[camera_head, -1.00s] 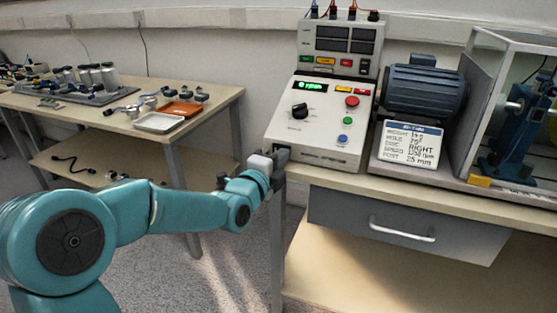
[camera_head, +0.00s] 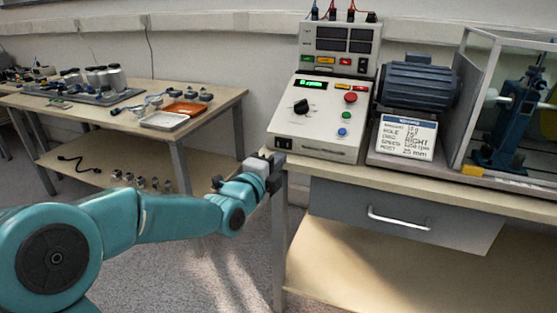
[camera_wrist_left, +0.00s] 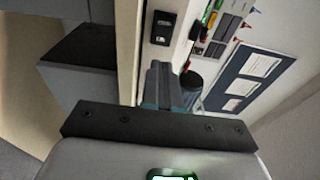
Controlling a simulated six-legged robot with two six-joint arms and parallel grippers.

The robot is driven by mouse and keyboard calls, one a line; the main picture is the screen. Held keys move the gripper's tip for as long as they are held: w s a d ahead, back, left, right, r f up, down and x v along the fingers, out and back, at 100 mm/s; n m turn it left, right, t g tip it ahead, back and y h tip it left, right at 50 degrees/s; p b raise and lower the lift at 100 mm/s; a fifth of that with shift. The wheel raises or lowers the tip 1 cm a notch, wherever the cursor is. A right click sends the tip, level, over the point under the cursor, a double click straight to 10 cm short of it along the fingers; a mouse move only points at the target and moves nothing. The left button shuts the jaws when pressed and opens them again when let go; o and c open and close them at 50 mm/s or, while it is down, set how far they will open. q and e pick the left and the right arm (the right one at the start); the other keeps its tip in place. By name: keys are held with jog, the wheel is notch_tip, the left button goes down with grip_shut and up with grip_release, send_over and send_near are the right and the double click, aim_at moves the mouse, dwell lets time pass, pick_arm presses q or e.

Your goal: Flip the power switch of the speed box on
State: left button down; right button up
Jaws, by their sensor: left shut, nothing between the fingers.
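The speed box (camera_head: 313,127) is a pale sloped console on the right-hand bench. Its green display (camera_head: 311,85) is lit and seems to read 0 rpm. A small black rocker switch (camera_head: 283,143) sits at the lower left of its front face. It also shows in the left wrist view (camera_wrist_left: 163,28), ahead of the fingertips; which way it is tipped I cannot tell. My left gripper (camera_head: 277,160) is shut and empty, just below the switch and apart from it. Its fingers (camera_wrist_left: 163,78) point toward the front face in the wrist view. My right gripper is out of view.
A meter unit (camera_head: 338,45) stands behind the box. A motor (camera_head: 424,84), a sign card (camera_head: 407,137) and a clear-walled guard (camera_head: 467,88) are to its right. The bench edge and a grey drawer (camera_head: 405,214) lie below. A side table (camera_head: 222,103) stands left, with open floor between.

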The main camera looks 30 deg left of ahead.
pick_arm(q)
jog(key=s+d, duration=0.3)
jog(key=s, duration=0.5)
jog(key=shift+p, duration=0.3)
jog(key=shift+s, duration=0.15)
